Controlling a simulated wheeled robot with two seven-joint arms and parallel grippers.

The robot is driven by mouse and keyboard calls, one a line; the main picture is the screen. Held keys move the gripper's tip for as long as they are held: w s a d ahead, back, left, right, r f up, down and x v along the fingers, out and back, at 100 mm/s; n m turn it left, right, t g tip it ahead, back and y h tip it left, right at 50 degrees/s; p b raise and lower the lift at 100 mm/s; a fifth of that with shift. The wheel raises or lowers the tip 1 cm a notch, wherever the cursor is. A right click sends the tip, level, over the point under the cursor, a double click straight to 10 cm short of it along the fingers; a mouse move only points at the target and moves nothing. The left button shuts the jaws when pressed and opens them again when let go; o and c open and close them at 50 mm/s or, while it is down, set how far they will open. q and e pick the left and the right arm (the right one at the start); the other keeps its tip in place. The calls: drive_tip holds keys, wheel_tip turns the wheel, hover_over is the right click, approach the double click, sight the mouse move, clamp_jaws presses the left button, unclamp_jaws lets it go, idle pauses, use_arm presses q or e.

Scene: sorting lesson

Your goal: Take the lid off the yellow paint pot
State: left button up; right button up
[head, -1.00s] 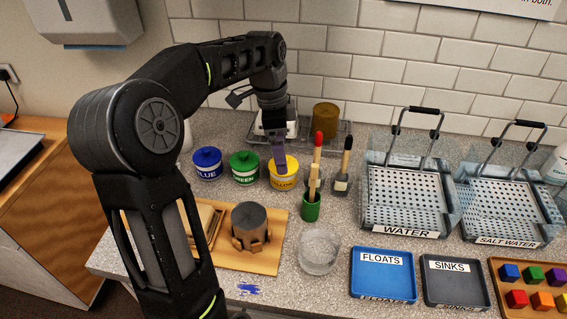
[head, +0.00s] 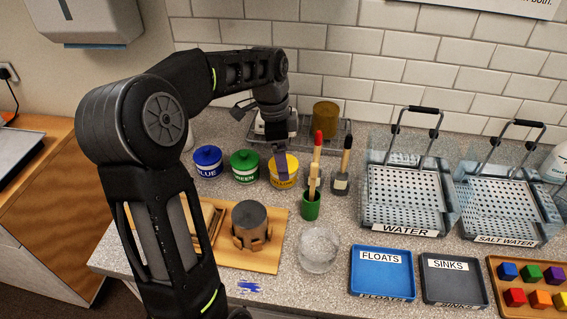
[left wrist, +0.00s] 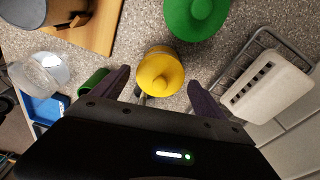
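The yellow paint pot (head: 284,180) stands on the counter at the right end of a row of paint pots, and its yellow lid (left wrist: 160,72) with a round knob is on it. My left gripper (head: 281,172) is at the pot, partly covering it in the head view. In the left wrist view its two fingers (left wrist: 160,85) are wide apart, one on each side of the yellow lid, with gaps between them and the lid. My right gripper is not in view.
The green pot (head: 245,168) and blue pot (head: 208,164) stand to the left. A green cup with brushes (head: 311,206) stands close on the right. A wire rack (head: 340,135) with a white object lies behind. A wooden board (head: 270,255) lies in front.

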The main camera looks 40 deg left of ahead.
use_arm(q)
drive_tip(key=c, duration=1.1)
drive_tip(key=shift+r, duration=0.1)
drive_tip(key=shift+c, duration=0.2)
wheel_tip(320, 180, up, 10)
drive_tip(key=shift+f, duration=0.1)
